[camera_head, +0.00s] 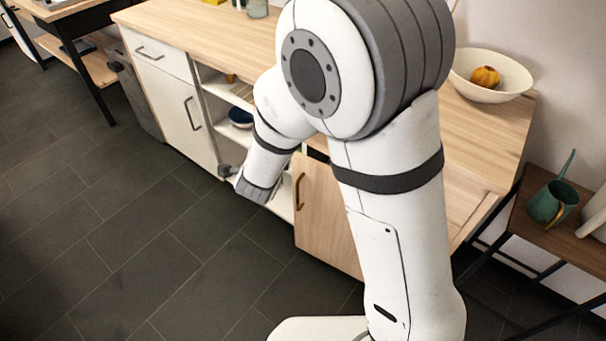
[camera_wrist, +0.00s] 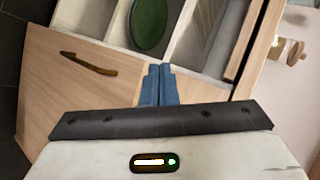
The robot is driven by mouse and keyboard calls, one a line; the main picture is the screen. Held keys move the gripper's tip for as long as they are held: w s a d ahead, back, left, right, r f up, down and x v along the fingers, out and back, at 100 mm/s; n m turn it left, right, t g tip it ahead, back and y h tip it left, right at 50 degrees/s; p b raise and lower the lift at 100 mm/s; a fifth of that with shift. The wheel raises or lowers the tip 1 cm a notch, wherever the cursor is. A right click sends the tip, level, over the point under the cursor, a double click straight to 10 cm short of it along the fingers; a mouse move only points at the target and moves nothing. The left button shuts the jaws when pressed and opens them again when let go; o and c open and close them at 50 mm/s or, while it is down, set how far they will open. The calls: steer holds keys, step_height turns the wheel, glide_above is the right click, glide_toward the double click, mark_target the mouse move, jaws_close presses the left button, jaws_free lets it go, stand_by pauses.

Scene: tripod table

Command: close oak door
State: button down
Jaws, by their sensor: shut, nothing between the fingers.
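The oak door (camera_head: 322,228) is a light wood panel with a bronze handle (camera_head: 299,191) near its left edge. In the head view it seems to stand out somewhat from the cabinet front; my arm covers its right part, so its angle is hard to judge. In the wrist view the oak door (camera_wrist: 75,105) fills the lower left, with its handle (camera_wrist: 88,64) left of my fingers. My gripper (camera_wrist: 160,70) is shut and empty, its tips overlapping the door's handle-side edge. I cannot tell whether they touch it. My forearm mostly hides the gripper in the head view.
A green round item (camera_wrist: 149,22) shows in the wrist view. The wooden countertop (camera_head: 215,30) holds a bowl (camera_head: 490,75). A side table (camera_head: 570,225) stands right. The left floor is clear.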

step_height(320, 180, down, 9)
steer(key=s+m+t+h+b, duration=0.2)
steer(key=s+m+h+b, duration=0.1)
steer(key=m+h, duration=0.1)
steer(key=m+t+h+b, duration=0.2)
steer(key=m+h+b, duration=0.1)
steer(key=h, duration=0.2)
glide_toward(308, 170)
steer(key=b+x, duration=0.2)
steer(key=x, duration=0.5)
steer(key=shift+s, duration=0.1)
